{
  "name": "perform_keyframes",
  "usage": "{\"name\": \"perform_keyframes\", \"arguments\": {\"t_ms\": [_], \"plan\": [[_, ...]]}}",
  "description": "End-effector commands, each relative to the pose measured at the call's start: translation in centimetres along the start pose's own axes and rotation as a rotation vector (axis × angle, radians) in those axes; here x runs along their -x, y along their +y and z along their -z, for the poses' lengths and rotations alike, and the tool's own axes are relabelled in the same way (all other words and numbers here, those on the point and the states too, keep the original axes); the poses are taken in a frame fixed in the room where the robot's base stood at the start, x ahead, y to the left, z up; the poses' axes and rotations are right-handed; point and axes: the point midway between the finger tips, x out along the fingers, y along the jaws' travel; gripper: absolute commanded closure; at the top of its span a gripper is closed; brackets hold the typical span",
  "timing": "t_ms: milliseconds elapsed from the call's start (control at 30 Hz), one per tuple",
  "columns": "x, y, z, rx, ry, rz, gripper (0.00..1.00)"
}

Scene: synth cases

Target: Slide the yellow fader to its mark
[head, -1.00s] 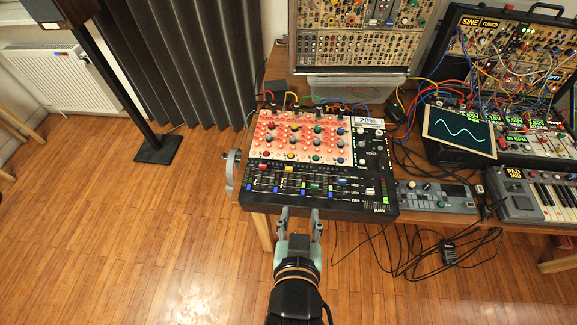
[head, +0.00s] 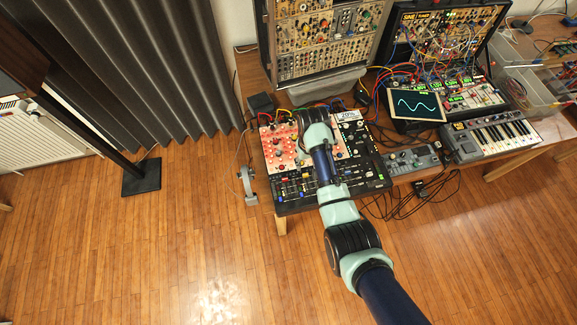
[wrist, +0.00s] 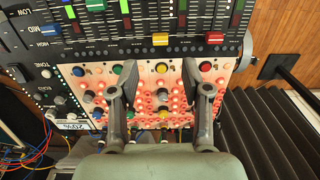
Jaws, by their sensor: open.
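The yellow fader (wrist: 160,39) is a small cap in a slot of the black fader strip, at the top middle of the wrist view. I cannot make out its mark. My gripper (wrist: 160,66) is open and empty, its two fingers apart over the pink knob panel (wrist: 150,78). The yellow cap lies just beyond the fingertips, roughly in line with the gap between them, and appears untouched. In the head view my arm reaches over the mixer (head: 374,183) and hides part of its panel; the fingertips are hidden there.
Several knobs stand up below the fingers. Cables (wrist: 25,155) run off the panel's edge. A keyboard (head: 495,138) and a screen (head: 416,105) stand to the right in the head view.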

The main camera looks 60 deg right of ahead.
Motion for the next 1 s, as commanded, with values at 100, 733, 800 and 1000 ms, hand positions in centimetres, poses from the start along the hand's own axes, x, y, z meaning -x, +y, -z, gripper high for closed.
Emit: {"name": "perform_keyframes", "arguments": {"t_ms": [100,733,800,1000], "plan": [[-2.2,-0.1,-0.1,0.001,-0.004,0.000,0.52],[-7.4,-0.1,0.0,0.003,0.002,0.000,0.54],[-7.4,-0.1,0.0,0.003,0.002,0.000,0.65],[-7.4,-0.1,0.0,0.003,0.002,0.000,0.99]]}}
